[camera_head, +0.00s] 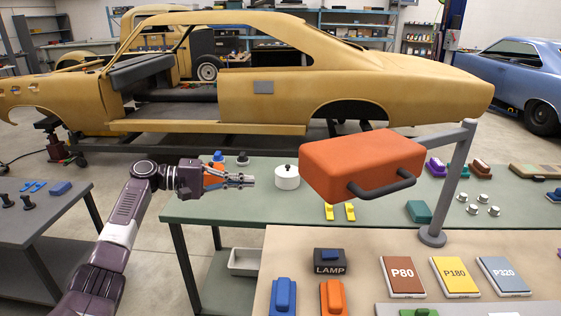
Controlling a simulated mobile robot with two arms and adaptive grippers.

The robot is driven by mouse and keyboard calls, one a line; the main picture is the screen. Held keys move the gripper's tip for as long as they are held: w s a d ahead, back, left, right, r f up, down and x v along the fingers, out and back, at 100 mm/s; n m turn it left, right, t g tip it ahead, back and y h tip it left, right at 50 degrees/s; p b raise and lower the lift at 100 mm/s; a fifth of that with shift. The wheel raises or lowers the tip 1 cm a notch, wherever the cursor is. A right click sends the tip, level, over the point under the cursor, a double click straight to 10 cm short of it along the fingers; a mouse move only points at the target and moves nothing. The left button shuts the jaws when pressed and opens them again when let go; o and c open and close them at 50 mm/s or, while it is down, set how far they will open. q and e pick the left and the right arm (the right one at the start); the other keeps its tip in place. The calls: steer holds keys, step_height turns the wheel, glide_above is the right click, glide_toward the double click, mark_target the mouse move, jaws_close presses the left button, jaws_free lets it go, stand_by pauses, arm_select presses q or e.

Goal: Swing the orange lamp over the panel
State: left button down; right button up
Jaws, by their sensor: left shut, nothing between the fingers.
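The orange lamp (350,159) is a boxy head with a dark handle (382,188) along its lower front side. It hangs above the green table from a grey post (453,180) with a round base at its right. My left gripper (252,181) is shut and empty, to the left of the lamp and apart from it, with a white lidded pot (287,177) between them. A grey panel patch (263,87) shows on the side of the yellow car shell (220,75) behind. My right gripper is not in view.
The green table (215,208) holds yellow clips, a teal block (419,211) and several small knobs. The nearer tan table (300,250) carries a black LAMP switch box (330,262), sanding-paper packs and coloured blocks. A grey side table (40,220) stands at left.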

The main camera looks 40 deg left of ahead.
arm_select(q)
steer(key=s+r+m+h, duration=0.2)
steer(key=s+r+h, duration=0.15)
steer(key=r, duration=0.75)
steer(key=w+d+p, duration=0.4)
steer(key=d+p, duration=0.2)
steer(key=d, duration=0.5)
steer(key=shift+d+y, duration=0.35)
steer(key=shift+s+d, duration=0.1)
